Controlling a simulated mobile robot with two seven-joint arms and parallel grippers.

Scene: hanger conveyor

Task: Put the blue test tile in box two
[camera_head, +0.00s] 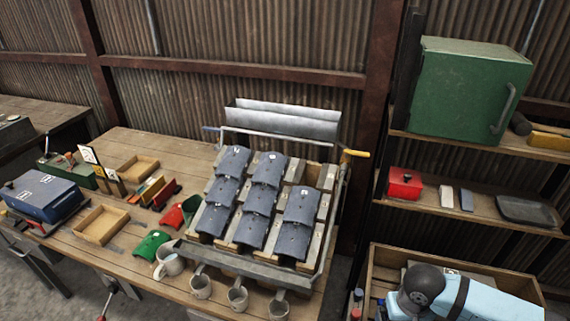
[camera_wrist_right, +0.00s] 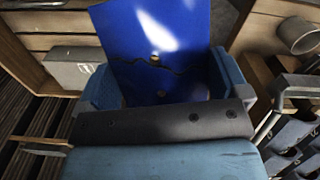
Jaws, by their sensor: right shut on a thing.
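In the right wrist view my right gripper (camera_wrist_right: 165,78) is shut on the blue test tile (camera_wrist_right: 155,35), a flat bright blue plate with a small hole and a dark jagged crack line across it. The tile stands out beyond the fingers. In the head view my right arm shows at the lower right, but its gripper and the tile do not show. My left gripper is in neither view. Two shallow wooden boxes, one at the back (camera_head: 137,168) and one in front (camera_head: 102,225), stand on the table. I cannot tell which box is box two.
A rack of grey tiles (camera_head: 260,205) fills the table's right half, with mugs (camera_head: 238,298) along its front. Red (camera_head: 172,216) and green (camera_head: 151,243) tiles lie nearby. A wooden crate (camera_head: 400,256) and shelves are at right. The wrist view shows a grey block (camera_wrist_right: 75,70).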

